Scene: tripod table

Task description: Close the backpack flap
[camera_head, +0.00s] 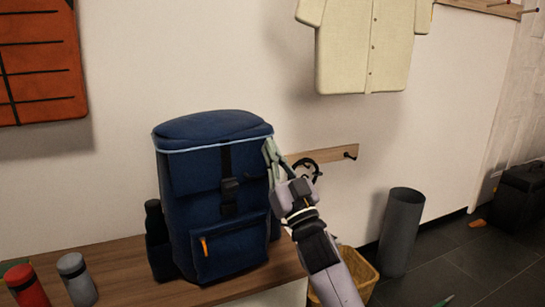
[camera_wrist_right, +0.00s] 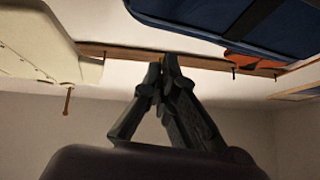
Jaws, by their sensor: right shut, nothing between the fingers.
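The blue backpack (camera_head: 207,200) stands upright on the wooden bench in the head view. Its flap (camera_head: 212,127) lies over the top, with a light blue edge and a dark strap and buckle down the front. My right gripper (camera_head: 268,148) is shut and empty at the upper right side of the backpack, close to the flap's edge; I cannot tell whether it touches. In the right wrist view the shut fingertips (camera_wrist_right: 167,62) point up, with the blue backpack (camera_wrist_right: 225,25) above and to the right. My left gripper is not in view.
The wooden bench (camera_head: 130,258) carries a dark bottle (camera_head: 155,225), a grey bottle (camera_head: 77,278) and a red bottle (camera_head: 26,285) on the left. A hook rail (camera_head: 335,156) is on the wall behind my gripper. A grey bin (camera_head: 400,230) and a basket (camera_head: 358,268) stand at right.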

